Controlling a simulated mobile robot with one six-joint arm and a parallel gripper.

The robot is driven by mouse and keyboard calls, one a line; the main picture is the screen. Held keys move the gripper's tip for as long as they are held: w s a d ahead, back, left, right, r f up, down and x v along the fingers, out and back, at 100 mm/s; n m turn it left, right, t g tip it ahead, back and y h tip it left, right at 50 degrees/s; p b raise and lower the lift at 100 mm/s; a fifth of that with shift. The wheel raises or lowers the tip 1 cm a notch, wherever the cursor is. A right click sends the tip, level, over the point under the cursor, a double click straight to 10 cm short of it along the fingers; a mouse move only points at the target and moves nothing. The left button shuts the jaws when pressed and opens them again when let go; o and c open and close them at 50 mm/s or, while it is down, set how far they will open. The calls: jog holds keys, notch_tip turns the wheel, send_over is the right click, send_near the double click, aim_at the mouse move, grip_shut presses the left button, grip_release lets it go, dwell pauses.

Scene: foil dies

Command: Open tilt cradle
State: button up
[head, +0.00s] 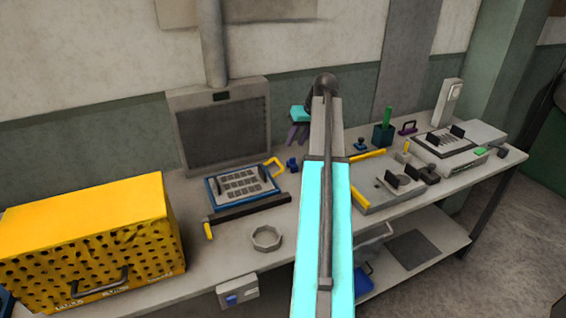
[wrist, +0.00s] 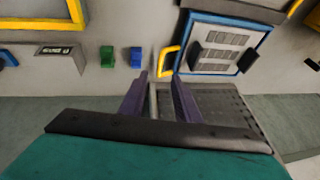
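A blue-framed tray (head: 212,190) with rows of small rectangles and two dark pads looks like the tilt cradle. It lies on the bench, with a yellow loop handle (head: 276,162) at its back right corner. In the wrist view the blue frame (wrist: 210,72) is at upper right, and the yellow handle (wrist: 166,62) is just beyond my fingertips. My gripper (head: 297,138), with purple fingers, hangs behind my arm, right of the tray. In the wrist view its fingers (wrist: 159,78) are apart with nothing held. They appear clear of the handle.
A dark bar (head: 250,207) lies along the tray's front, and a grey ring (head: 266,238) sits nearby. A dark-faced panel (head: 223,128) stands behind. A yellow perforated box (head: 90,240) is at left. A grey plate (head: 385,190) with yellow handles is at right. Small blue (wrist: 136,57) and green (wrist: 107,56) blocks stand near my fingers.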

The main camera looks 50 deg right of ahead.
jog(key=shift+w, duration=0.1)
jog(key=shift+p+x, duration=1.7)
jog(key=shift+x, duration=5.25)
jog(key=shift+a, duration=0.1)
grip_shut()
